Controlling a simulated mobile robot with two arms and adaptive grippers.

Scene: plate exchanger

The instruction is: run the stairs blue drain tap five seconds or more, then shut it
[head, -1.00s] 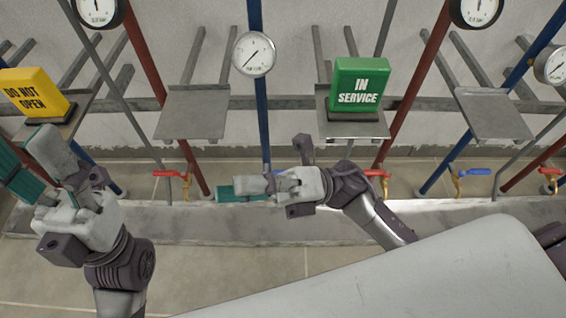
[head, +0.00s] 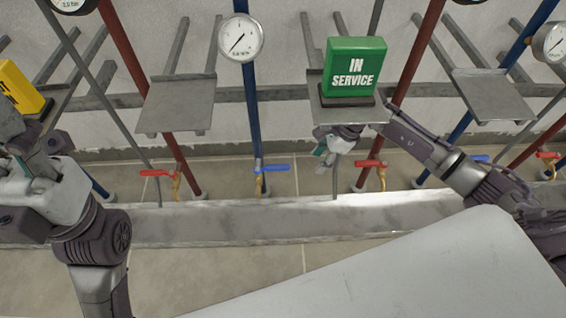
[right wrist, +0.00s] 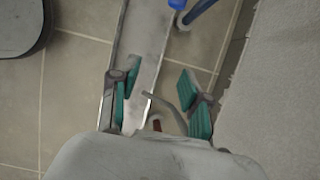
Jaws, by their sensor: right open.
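A blue-handled tap (head: 272,168) with a brass body sits low on the blue pipe in the middle of the head view. Its handle lies crosswise to the pipe. Another blue tap handle (head: 478,158) shows at the right, partly behind my right arm. No label tells which is the stairs tap. My right gripper (head: 324,158) is open and empty, right of the middle blue tap and below the green sign's shelf. In the right wrist view its fingers are apart, and a blue piece (right wrist: 177,4) shows at the top edge. My left gripper (head: 22,150) is at the left edge, its fingers partly cut off.
Red taps (head: 160,172) and (head: 370,164) stand either side of the middle blue tap. A green IN SERVICE sign (head: 353,68) stands on a metal shelf above my right gripper. A yellow sign (head: 18,88) is at the left. A pale gutter (head: 230,225) runs below the taps.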

